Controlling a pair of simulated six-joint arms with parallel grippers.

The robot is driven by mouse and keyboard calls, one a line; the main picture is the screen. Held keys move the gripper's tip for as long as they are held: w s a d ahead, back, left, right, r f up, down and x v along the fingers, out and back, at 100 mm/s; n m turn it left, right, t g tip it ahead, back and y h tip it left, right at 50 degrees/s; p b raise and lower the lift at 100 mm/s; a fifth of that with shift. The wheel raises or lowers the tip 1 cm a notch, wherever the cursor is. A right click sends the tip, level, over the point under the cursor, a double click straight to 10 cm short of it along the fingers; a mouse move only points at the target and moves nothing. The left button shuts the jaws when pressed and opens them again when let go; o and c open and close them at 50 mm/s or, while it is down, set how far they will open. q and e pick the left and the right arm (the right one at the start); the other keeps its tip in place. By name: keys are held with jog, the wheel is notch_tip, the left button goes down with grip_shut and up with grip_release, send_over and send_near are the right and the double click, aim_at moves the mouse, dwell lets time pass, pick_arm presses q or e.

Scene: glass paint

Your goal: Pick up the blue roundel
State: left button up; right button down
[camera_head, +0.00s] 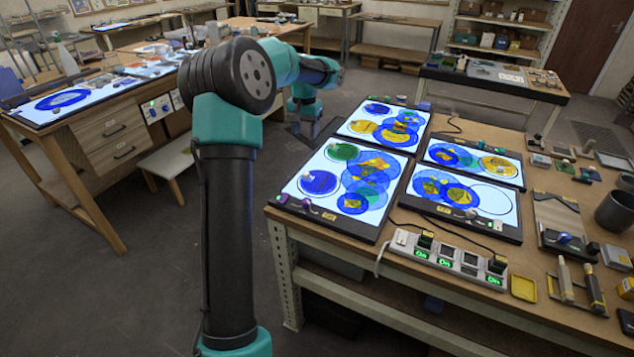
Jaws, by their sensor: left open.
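Several blue glass discs lie on lit panels on the workbench, and I cannot tell which one is the blue roundel. One dark blue disc (319,182) lies by itself at the left of the near left panel (292,190), below a green disc (342,151). A smaller blue disc (377,109) lies at the upper left of the far left panel (350,122). Other blue discs overlap with yellow pieces on them. My left gripper (306,132) hangs beside the panels' left edge, apart from the discs; it is open and its fingers show small and dark. My right gripper is out of view.
Two more lit panels stand at the right, with blue and yellow discs. A power strip (455,256) with green lights and cables lies in front. Tools and a dark cup (615,210) crowd the bench's right side. Open floor lies left of the bench.

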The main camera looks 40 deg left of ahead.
pick_arm(q)
send_over(306, 173)
notch_tip(306, 173, down, 12)
jog(key=shift+r, duration=0.25)
jog(key=shift+f, duration=2.55)
grip_shut()
